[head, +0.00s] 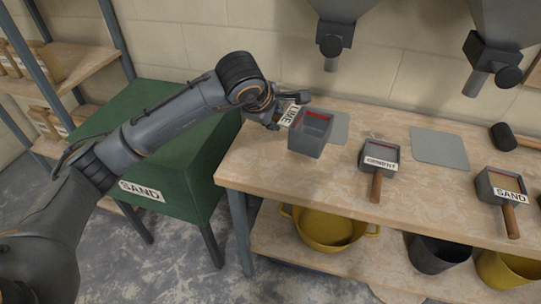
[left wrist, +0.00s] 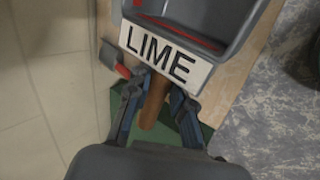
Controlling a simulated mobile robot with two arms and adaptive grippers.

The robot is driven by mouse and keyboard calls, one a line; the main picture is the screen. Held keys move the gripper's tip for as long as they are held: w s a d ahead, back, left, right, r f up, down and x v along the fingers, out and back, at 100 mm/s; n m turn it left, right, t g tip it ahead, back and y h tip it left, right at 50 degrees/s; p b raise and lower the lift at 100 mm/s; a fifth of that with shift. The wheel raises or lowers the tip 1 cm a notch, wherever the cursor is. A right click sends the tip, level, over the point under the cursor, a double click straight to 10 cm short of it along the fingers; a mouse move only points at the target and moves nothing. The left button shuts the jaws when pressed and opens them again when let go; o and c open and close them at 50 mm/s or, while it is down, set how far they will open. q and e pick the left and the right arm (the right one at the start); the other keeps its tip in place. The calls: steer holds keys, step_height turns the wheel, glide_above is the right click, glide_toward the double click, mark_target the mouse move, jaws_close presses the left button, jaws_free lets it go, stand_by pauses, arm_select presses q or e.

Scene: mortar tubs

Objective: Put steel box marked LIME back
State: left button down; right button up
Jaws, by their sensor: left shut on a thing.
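The steel box marked LIME (head: 307,143) is a grey open box with a red line inside and a white label. It is at the left end of the bench, in front of a grey mat (head: 339,128); I cannot tell whether it touches the bench. In the left wrist view the LIME box (left wrist: 222,22) shows its label and a wooden handle (left wrist: 152,103). My left gripper (head: 279,108) is shut on that handle, with its fingers (left wrist: 160,88) on both sides. My right gripper is not in view.
Steel boxes marked CEMENT (head: 379,153) and SAND (head: 503,184) stand on the bench (head: 270,170), handles toward the front. Another grey mat (head: 439,148) is bare. A mallet (head: 512,138) lies at right. Hopper spouts (head: 332,48) hang above. A green SAND bin (head: 165,140) stands left.

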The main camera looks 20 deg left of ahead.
arm_select(q)
steer(key=shift+n+y, duration=0.5)
steer(key=shift+n, duration=0.4)
steer(key=w+a+f, duration=0.2)
steer(key=w+a, duration=0.1)
steer(key=w+a+f+p, duration=0.1)
steer(key=w+a+f, duration=0.1)
steer(key=a+f, duration=0.1)
steer(key=w+a+f+p, duration=0.1)
steer(key=w+a+f, duration=0.2)
steer(key=a, duration=0.2)
steer(key=shift+w+a+f, duration=0.2)
steer(key=shift+w+f, duration=0.05)
steer(key=shift+w, duration=0.1)
steer(key=shift+w+a+f, duration=0.15)
steer(key=shift+a+f, duration=0.2)
steer(key=shift+f, duration=0.15)
step_height(320, 180, down, 4)
steer(key=shift+w+a+r+p, duration=0.15)
steer(key=shift+r+p, duration=0.1)
steer(key=shift+p, duration=0.25)
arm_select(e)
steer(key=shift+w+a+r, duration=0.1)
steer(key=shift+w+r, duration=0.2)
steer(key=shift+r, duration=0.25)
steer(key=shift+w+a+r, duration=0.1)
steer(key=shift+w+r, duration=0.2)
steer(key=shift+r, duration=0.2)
